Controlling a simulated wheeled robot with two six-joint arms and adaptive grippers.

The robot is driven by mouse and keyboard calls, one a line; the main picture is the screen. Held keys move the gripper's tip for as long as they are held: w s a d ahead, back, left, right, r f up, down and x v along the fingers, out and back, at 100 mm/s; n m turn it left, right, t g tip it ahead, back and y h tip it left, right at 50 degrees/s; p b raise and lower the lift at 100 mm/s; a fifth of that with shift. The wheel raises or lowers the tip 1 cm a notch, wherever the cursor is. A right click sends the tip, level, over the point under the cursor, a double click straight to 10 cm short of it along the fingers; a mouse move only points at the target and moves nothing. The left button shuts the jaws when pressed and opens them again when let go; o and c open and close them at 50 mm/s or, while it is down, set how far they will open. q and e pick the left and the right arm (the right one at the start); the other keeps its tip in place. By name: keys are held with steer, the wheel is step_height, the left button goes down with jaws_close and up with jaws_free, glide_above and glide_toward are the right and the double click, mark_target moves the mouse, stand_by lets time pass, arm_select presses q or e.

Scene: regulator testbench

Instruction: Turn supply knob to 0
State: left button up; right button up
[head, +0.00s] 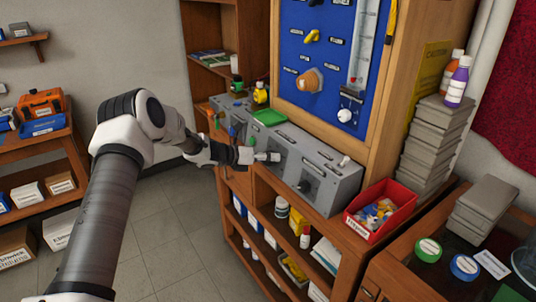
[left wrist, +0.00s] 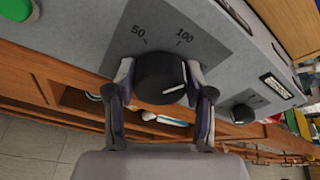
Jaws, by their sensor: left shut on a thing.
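A black round knob (left wrist: 160,78) sits on a dark dial plate (left wrist: 212,38) on the sloped front of a grey bench panel (head: 325,172). The marks 50 and 100 show on the plate above it; a 0 mark and the knob's name are not visible. A white line lies on the right part of the knob's face, on the side of the 100. My left gripper (head: 272,157) is at the panel front, with its fingers closed on both sides of this knob; it also shows in the left wrist view (left wrist: 160,98). My right gripper is out of view.
A second black knob (left wrist: 243,113) is to the right on the same panel. A green tray (head: 270,118) lies on the panel top. A red bin (head: 380,212) of small parts stands at the right end. A blue board (head: 325,60) rises behind.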

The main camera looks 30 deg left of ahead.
arm_select(q)
steer(key=n, duration=0.2)
steer(key=shift+f+n+h+p, duration=0.1)
steer(key=shift+n+h+p, duration=0.2)
steer(key=shift+h+p, duration=0.1)
steer(key=n, duration=0.3)
steer(key=shift+f+h, duration=0.1)
steer(key=shift+h, duration=0.2)
steer(key=n, duration=0.3)
steer(key=shift+f+n+t+h, duration=0.1)
steer(key=shift+n+t+h, duration=0.2)
steer(key=shift+t, duration=0.1)
steer(key=n, duration=0.3)
steer(key=shift+n+t, duration=0.3)
steer(key=shift+n, duration=0.1)
steer(key=n, duration=0.4)
steer(key=shift+s+f+n+t+b, duration=0.1)
steer(key=shift+n+t+b, duration=0.2)
steer(key=shift+t+b, duration=0.1)
steer(key=n+t, duration=0.1)
steer(key=n, duration=0.7)
steer(key=shift+d+n+t+y+b, duration=0.1)
steer(key=shift+n+t+y+b, duration=0.45)
steer(key=shift+n, duration=1.55)
steer(key=shift+y, duration=0.25)
